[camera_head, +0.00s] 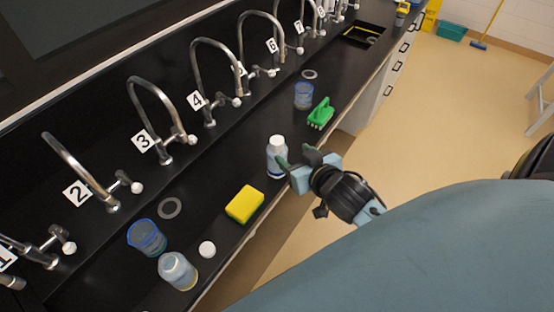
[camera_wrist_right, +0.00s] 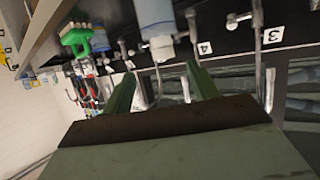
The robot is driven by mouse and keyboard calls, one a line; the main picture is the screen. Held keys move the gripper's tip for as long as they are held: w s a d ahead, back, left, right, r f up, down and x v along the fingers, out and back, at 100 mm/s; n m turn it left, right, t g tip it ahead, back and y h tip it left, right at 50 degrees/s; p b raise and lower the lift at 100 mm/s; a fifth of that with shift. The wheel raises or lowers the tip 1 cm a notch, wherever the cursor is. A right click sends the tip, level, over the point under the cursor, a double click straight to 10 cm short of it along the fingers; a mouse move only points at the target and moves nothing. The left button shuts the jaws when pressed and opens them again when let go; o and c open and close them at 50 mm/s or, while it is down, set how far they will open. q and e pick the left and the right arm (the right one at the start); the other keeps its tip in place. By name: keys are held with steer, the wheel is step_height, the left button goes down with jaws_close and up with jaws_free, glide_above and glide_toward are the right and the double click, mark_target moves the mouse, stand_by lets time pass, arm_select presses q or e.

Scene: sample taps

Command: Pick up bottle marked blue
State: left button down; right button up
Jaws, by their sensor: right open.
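A translucent pale bottle with a white cap (camera_head: 277,157) stands upright near the counter's front edge. A dark blue band shows low on it. In the right wrist view this bottle (camera_wrist_right: 153,14) appears upside down, just beyond the fingertips. My right gripper (camera_head: 297,159) is open and empty at the bottle's right side; one green finger overlaps the bottle's edge in the head view. I cannot tell whether it touches. The fingers also show in the right wrist view (camera_wrist_right: 160,70). My left gripper is out of view.
A yellow sponge (camera_head: 245,204), white cap (camera_head: 207,249), grey ring (camera_head: 170,208) and blue beaker (camera_head: 146,237) lie nearer. Another blue beaker (camera_head: 303,96) and a green brush (camera_head: 321,114) are farther along the black counter (camera_head: 225,165). Numbered curved taps line the back.

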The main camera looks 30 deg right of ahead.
mark_target(279, 142)
steer(key=x, duration=0.4)
steer(key=shift+a+r+p+x, duration=0.1)
steer(key=shift+p+x, duration=0.05)
steer(key=shift+x, duration=0.7)
steer(key=shift+a+r+p+x, duration=0.1)
steer(key=shift+r+x, duration=0.05)
steer(key=shift+x, duration=0.7)
steer(key=shift+a+r+p+x, duration=0.1)
steer(key=shift+a+p+x, duration=0.05)
steer(key=shift+x, duration=0.75)
steer(key=shift+w, duration=0.1)
steer(key=shift+r, duration=0.1)
jaws_close()
